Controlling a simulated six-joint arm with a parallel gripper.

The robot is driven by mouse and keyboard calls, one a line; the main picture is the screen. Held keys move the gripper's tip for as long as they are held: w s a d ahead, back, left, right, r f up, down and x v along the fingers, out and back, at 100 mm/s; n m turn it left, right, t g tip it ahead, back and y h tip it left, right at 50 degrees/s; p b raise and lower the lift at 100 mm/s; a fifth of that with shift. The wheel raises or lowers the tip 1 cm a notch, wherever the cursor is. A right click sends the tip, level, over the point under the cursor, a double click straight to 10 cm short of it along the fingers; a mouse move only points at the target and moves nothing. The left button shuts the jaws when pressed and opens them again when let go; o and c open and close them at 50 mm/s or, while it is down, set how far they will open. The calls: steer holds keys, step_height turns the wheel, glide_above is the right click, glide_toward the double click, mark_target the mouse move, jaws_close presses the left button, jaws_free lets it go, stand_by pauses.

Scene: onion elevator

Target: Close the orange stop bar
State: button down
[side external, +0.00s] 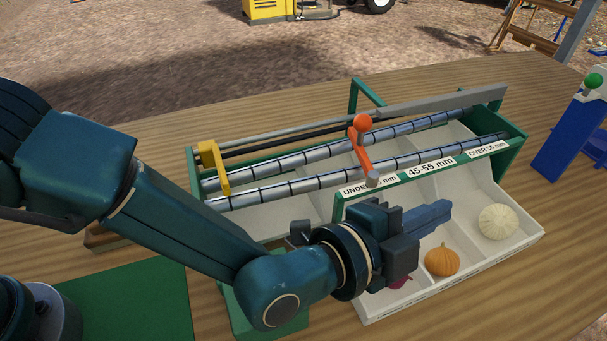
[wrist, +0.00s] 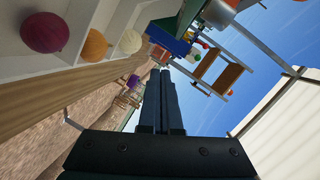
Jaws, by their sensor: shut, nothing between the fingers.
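The orange stop bar (side external: 364,157) has a round orange knob (side external: 363,121) at its upper end and a grey pivot (side external: 372,180) at its lower end. It lies across the two long silver roller rows (side external: 300,183) of the grader, near their middle. My gripper (side external: 446,209) is in front of the grader, above the sloping white bins and to the right of the bar's pivot, apart from the bar. Its fingers point right and are shut and empty; they also show closed in the wrist view (wrist: 160,73). I cannot make out the bar in the wrist view.
White bins (side external: 530,239) hold an orange pumpkin (side external: 441,261), a pale pumpkin (side external: 499,222) and a purple vegetable (wrist: 45,32). Size labels line the green rail (side external: 405,176). A yellow bracket (side external: 212,165) sits at the left rollers. A blue stand (side external: 570,135) with a green knob is right.

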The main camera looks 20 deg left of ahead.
steer(key=n+g, duration=0.1)
steer(key=g, duration=0.1)
steer(key=n+g+y, duration=0.3)
steer(key=n+g, duration=0.2)
steer(key=n, duration=0.5)
glide_toward(359, 116)
steer(key=w+d+r, duration=0.1)
steer(key=x, duration=1)
steer(key=shift+d+r, duration=0.1)
steer(key=shift+r, duration=0.05)
steer(key=shift+s+a, duration=0.4)
steer(key=shift+a, duration=0.25)
